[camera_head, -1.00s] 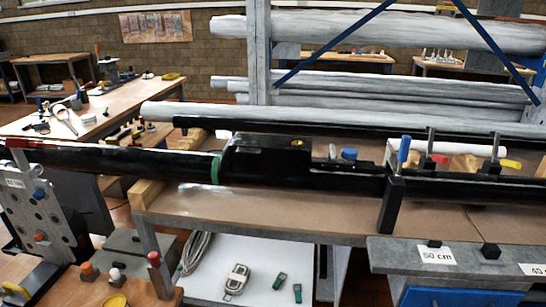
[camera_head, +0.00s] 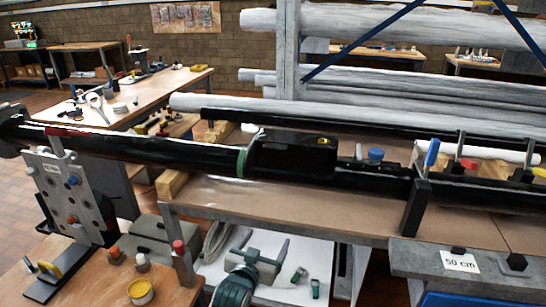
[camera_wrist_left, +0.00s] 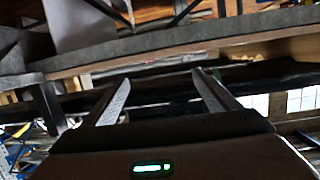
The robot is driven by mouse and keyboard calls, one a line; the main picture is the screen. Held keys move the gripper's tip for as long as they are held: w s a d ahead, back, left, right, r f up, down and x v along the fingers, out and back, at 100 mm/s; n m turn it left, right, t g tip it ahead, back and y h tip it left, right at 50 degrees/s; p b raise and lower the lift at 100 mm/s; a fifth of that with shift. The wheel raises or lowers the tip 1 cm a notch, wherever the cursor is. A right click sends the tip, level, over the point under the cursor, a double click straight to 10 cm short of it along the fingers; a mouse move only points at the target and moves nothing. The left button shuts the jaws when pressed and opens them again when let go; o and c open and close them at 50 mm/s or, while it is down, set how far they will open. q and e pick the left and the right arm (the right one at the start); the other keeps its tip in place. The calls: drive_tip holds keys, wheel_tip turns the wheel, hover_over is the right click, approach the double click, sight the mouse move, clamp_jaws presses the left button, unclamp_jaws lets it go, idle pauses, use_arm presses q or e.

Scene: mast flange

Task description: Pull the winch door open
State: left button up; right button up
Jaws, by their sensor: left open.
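A long black mast (camera_head: 150,149) lies across the bench. Its middle has a raised black box-like section (camera_head: 293,155) with a small brass-coloured spot, right of a green band (camera_head: 241,162). This looks like the winch door area; I cannot make out the door's edge or how far open it is. My left gripper (camera_head: 266,245) is open and empty, low in front of the bench and below the mast, apart from it. In the left wrist view, its two fingers (camera_wrist_left: 161,78) are spread, with dark tube-like shapes beyond. My right gripper is not in view.
A wooden bench top (camera_head: 270,205) runs under the mast. A black clamp post (camera_head: 415,206) stands at right. A grey stand (camera_head: 72,190) is at left, with a table holding a yellow pot (camera_head: 140,292). White tubes (camera_head: 390,98) lie behind.

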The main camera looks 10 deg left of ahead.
use_arm(q)
wheel_tip(320, 180, up, 20)
drive_tip(key=a+n+t+y, duration=0.1)
drive_tip(key=a+t, duration=0.1)
drive_tip(key=shift+a+t, duration=0.15)
drive_tip(key=shift+t, duration=0.25)
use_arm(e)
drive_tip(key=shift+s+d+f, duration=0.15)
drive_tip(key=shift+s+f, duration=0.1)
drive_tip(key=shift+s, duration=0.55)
use_arm(q)
drive_tip(key=shift+w, duration=0.2)
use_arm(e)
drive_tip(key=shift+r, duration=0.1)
use_arm(q)
drive_tip(key=p, duration=0.3)
approach(274, 150)
drive_tip(key=w, duration=0.8)
drive_tip(key=shift+w, duration=0.35)
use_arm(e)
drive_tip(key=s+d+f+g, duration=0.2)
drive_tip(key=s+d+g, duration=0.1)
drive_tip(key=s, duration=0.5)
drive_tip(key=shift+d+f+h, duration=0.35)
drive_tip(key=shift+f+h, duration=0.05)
